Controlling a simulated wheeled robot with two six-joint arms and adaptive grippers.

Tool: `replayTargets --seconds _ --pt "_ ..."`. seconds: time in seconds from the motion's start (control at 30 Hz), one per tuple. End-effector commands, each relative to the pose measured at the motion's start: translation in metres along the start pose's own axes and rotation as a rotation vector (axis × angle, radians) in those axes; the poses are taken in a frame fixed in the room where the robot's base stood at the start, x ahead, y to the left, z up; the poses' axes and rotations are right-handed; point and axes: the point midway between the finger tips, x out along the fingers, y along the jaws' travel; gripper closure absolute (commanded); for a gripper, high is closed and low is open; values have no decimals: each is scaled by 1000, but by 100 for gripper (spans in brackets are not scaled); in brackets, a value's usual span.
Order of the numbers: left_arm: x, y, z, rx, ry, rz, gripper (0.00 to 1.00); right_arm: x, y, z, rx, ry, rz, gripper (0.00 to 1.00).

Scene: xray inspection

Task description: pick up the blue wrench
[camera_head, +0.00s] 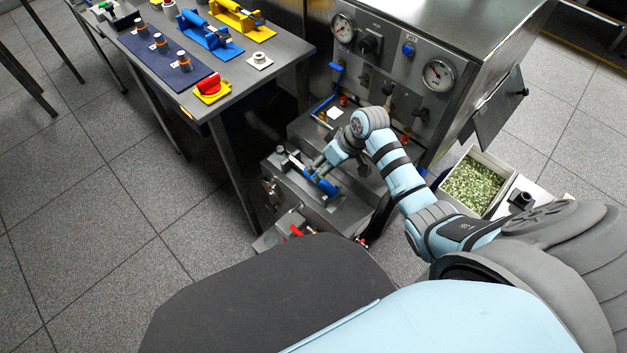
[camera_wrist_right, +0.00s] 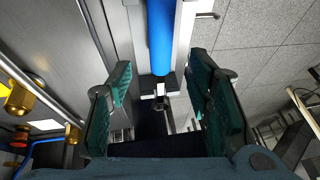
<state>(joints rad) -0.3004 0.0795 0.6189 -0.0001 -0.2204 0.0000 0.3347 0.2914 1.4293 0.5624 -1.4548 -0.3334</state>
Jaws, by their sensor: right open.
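The blue wrench (camera_head: 326,186), seen as a blue bar, lies on the metal ledge of the low steel unit. In the right wrist view its smooth blue length (camera_wrist_right: 161,38) runs down from the top edge to a dark clamp-like piece with a bright metal part. My right gripper (camera_head: 316,168) is right at the bar, and hides part of it. In the right wrist view its two green-padded fingers (camera_wrist_right: 160,76) are open, one on each side of the bar's lower end. No grip shows, and I cannot tell the remaining height gap. My left gripper is out of view.
The steel panel with gauges (camera_head: 439,75) rises behind my right arm. A table (camera_head: 283,62) with colored tools stands to the left. A bin of green bits (camera_head: 490,160) sits right of my arm. Red-handled parts (camera_head: 296,231) are low in front. Floor at left is clear.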

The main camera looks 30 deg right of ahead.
Motion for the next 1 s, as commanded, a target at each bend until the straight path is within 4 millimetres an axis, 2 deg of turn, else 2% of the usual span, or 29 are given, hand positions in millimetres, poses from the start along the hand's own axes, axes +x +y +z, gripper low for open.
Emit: replayTargets --seconds 0.23,0.3,0.5,0.8,1.0 --pt "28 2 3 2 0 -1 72 47 0 5 2 0 -1 54" --pt "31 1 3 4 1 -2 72 53 -1 5 1 0 0 54" --pt "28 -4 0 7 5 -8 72 52 -1 3 0 1 2 54" --pt "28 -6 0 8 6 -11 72 51 -1 4 1 0 1 100" --pt "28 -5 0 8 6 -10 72 51 -1 3 0 1 2 100"
